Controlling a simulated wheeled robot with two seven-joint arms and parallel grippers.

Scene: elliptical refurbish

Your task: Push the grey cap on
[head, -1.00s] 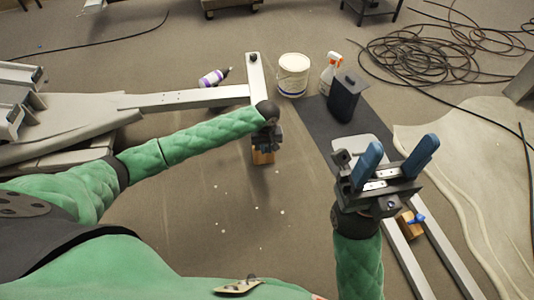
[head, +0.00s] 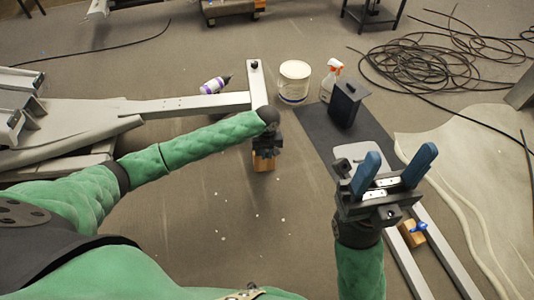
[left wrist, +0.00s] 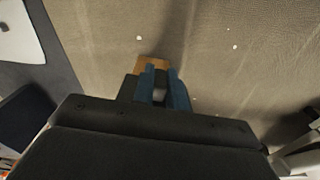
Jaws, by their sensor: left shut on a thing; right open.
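My left gripper (head: 265,146) is at the near end of the grey crossbar (head: 256,78), just above a wooden block (head: 263,163). In the left wrist view its blue fingers (left wrist: 161,86) are closed around a small grey piece (left wrist: 159,95), which looks like the grey cap. The fingers and wrist hide most of it, and I cannot tell whether it touches the bar end. The wooden block also shows in the left wrist view (left wrist: 152,62), just beyond the fingertips. My right gripper (head: 393,171) is open and empty, its blue fingers spread, above the rails at right.
A long grey beam (head: 185,104) joins the crossbar from the left. Grey rails (head: 445,248) lie at right. Floor between the arms is clear.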

